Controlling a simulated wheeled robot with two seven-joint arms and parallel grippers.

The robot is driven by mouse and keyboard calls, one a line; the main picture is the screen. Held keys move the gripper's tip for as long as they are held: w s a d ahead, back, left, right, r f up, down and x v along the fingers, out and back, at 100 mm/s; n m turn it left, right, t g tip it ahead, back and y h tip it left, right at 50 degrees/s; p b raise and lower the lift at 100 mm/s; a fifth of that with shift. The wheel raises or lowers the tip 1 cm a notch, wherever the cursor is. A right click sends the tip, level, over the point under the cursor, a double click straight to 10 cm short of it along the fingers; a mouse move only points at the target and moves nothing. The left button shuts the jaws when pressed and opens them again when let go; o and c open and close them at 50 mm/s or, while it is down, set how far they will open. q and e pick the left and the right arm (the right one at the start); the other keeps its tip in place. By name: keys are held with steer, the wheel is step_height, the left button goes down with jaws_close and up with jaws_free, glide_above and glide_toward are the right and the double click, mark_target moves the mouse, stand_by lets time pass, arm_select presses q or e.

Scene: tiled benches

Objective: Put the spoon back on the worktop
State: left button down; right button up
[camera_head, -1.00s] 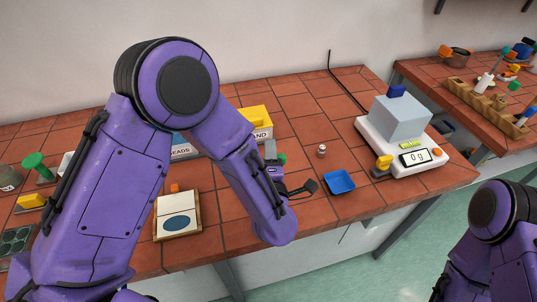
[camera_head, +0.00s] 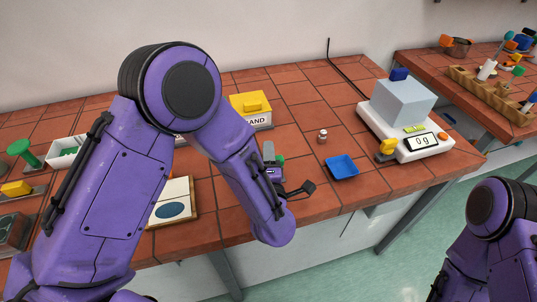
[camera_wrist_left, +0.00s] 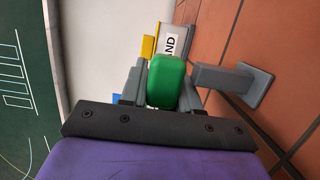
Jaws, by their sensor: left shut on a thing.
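My left gripper (camera_head: 274,168) is low over the front part of the tiled worktop (camera_head: 310,120), left of the blue tray. In the left wrist view the gripper (camera_wrist_left: 165,88) is shut on a green block-shaped grip (camera_wrist_left: 167,80), which I take as the spoon's handle. A bit of the green shows in the head view (camera_head: 281,160). The spoon's bowl is hidden, and I cannot tell whether the spoon touches the worktop. A grey post with a square plate (camera_wrist_left: 256,86) is beside the grip in the wrist view. My right gripper is out of view.
The blue tray (camera_head: 342,167) and a small jar (camera_head: 322,136) are right of the gripper. A scale (camera_head: 425,148) carries a grey block (camera_head: 402,101). A yellow SAND box (camera_head: 250,107) is behind; a white-and-blue board (camera_head: 172,196) is left. Bare tiles lie between.

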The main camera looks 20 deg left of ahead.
arm_select(q)
steer(key=shift+f+b, duration=0.4)
steer(key=shift+f, duration=0.05)
steer(key=c, duration=0.7)
jaws_free()
steer(key=shift+c, duration=0.2)
steer(key=shift+s, duration=0.1)
steer(key=b+v, duration=0.2)
steer(key=v, duration=0.7)
steer(key=shift+s+d+b, duration=0.2)
steer(key=shift+s+b, duration=0.05)
steer(key=shift+b, duration=0.05)
steer(key=shift+s+r, duration=0.1)
steer(key=shift+s, duration=0.25)
